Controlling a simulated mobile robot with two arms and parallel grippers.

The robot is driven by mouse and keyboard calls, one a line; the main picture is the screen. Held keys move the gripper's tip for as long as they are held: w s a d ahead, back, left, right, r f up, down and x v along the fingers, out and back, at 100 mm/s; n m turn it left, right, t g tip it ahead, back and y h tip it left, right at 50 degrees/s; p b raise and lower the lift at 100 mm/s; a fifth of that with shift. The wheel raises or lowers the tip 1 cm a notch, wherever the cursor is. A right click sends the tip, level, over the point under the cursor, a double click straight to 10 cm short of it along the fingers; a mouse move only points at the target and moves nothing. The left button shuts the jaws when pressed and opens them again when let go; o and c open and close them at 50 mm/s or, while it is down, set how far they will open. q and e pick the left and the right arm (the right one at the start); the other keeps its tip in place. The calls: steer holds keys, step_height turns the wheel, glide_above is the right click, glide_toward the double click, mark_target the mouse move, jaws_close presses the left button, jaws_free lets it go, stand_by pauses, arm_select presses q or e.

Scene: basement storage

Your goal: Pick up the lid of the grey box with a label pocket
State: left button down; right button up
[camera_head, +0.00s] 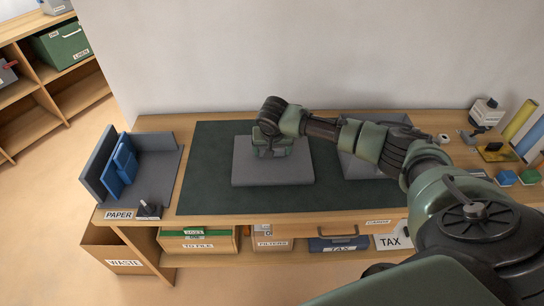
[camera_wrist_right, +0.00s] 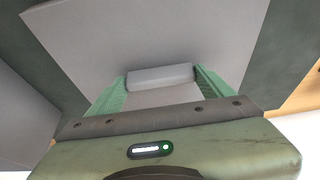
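The grey lid (camera_head: 245,176) lies on the dark green mat, left of the grey box (camera_head: 350,168). The box is partly hidden behind my right arm, and I cannot make out its label pocket. My right gripper (camera_head: 270,150) reaches down over the middle of the lid. In the right wrist view the lid (camera_wrist_right: 100,35) fills much of the picture. Its raised grey handle (camera_wrist_right: 160,77) sits between the green fingers of the gripper (camera_wrist_right: 160,80), which look flush with both handle ends. My left gripper is not in view.
A grey holder with blue binders (camera_head: 122,165) stands at the left end of the table. A stapler-like black item (camera_head: 148,208) is near the front-left edge. The mat (camera_head: 207,165) is clear left of the lid.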

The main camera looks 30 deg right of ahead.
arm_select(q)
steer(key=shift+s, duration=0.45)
arm_select(e)
steer(key=shift+r, duration=0.15)
